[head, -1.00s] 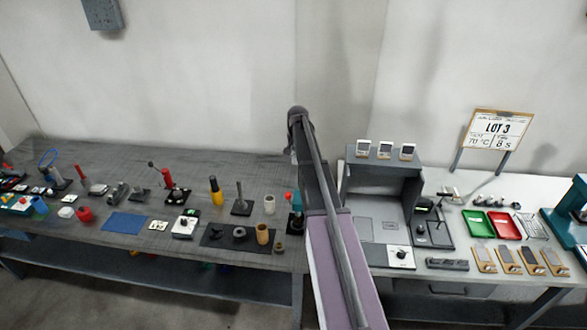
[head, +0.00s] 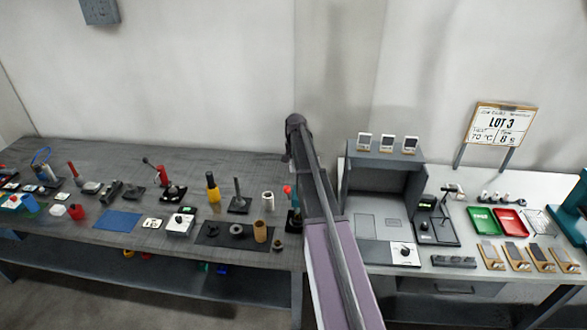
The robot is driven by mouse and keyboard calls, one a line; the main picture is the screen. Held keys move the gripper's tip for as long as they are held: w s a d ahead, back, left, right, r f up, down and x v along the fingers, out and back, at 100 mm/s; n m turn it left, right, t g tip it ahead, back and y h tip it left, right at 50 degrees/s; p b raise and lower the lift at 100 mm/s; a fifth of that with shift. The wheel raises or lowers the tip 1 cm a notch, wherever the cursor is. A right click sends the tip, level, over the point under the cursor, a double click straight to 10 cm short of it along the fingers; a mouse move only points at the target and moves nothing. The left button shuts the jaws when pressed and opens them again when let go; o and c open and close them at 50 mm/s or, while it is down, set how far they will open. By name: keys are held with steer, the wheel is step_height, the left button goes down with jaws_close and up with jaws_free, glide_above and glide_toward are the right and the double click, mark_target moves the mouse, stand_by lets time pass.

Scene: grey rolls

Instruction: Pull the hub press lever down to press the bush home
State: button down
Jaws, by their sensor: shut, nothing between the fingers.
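A small red press (head: 164,178) stands on a dark base toward the back of the left bench. A thin lever (head: 149,163) with a dark knob slants up to the left from it. A dark upright device with a red top (head: 288,192) stands at the bench's right end, partly hidden by my arm. I cannot tell for certain which of these is the hub press, and no bush seated in either can be made out. My arm rises through the middle of the picture. My gripper is not visible.
The grey left bench (head: 90,238) holds many small items, including a dark mat (head: 212,241), a tan cylinder (head: 260,232) and a blue mat (head: 117,221). The right bench (head: 445,273) holds a grey open-front cabinet (head: 384,174), green and red trays (head: 510,222) and a sign (head: 500,127).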

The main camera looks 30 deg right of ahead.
mark_target(288, 195)
steer(key=shift+s+a+f+b, duration=1.3)
steer(key=shift+s+a+f, duration=0.1)
steer(key=shift+a+f, duration=0.15)
steer(key=shift+a+f, duration=0.1)
steer(key=shift+a, duration=0.05)
